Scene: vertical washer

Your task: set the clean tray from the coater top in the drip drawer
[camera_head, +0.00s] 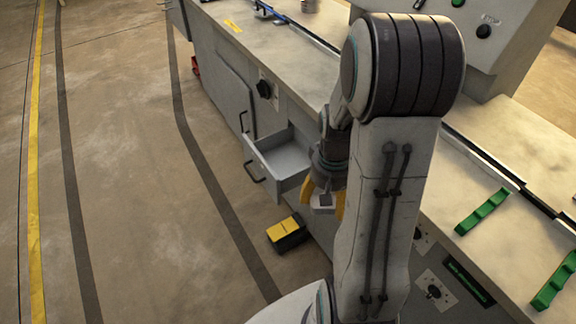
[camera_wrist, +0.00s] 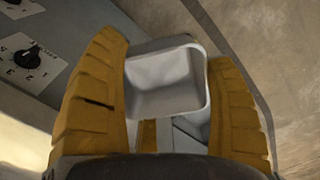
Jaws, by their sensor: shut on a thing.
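My gripper (camera_head: 325,203) has yellow fingers and is shut on a small white tray (camera_head: 322,200), held beside the front face of the coater. In the wrist view the tray (camera_wrist: 166,80) sits between the two yellow fingers (camera_wrist: 165,95), its hollow inside showing empty. The grey drip drawer (camera_head: 259,158) stands pulled out from the machine front, to the left of and behind my gripper in the head view. Its visible inside looks empty; my arm hides its right part.
A yellow and black box (camera_head: 287,233) lies on the floor below the drawer. Green brackets (camera_head: 483,211) sit on the machine top at right. A cabinet door with a handle (camera_head: 243,122) is left of the drawer. The floor (camera_head: 120,170) at left is clear.

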